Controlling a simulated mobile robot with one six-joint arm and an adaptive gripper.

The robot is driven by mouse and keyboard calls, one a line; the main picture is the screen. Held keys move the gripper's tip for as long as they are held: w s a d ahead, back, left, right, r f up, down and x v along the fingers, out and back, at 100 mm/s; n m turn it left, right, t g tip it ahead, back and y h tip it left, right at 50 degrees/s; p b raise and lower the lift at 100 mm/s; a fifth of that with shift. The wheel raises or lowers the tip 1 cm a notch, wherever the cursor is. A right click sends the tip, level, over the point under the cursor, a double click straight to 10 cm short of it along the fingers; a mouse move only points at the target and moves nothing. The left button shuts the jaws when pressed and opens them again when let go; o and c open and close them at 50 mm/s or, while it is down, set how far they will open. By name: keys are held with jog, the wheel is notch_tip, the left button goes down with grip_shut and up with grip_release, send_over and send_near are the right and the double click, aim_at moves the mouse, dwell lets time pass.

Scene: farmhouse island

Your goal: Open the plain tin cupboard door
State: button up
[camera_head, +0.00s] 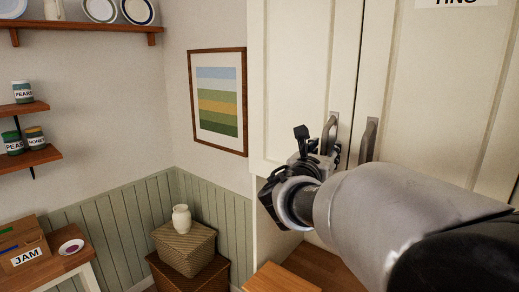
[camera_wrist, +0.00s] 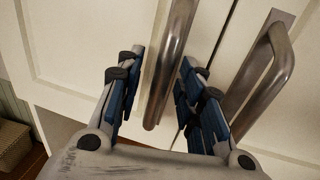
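The cream cupboard has two doors. The left door (camera_head: 295,75) shows no label. The right door (camera_head: 450,90) bears a label reading "TINS", cut by the top edge. Each door has an upright metal bar handle near the middle seam. My gripper (camera_head: 318,145) is at the left door's handle (camera_head: 331,128). In the wrist view, its fingers (camera_wrist: 160,78) stand open on both sides of that handle (camera_wrist: 172,60), with gaps visible beside the bar. The right door's handle (camera_wrist: 268,70) is outside my fingers, to the right. Both doors look shut.
A wooden surface (camera_head: 280,278) lies below the cupboard. A framed picture (camera_head: 218,100) hangs on the wall to the left. A JAM box (camera_head: 25,252) is at far left.

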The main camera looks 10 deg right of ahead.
grip_shut()
dwell(0.6)
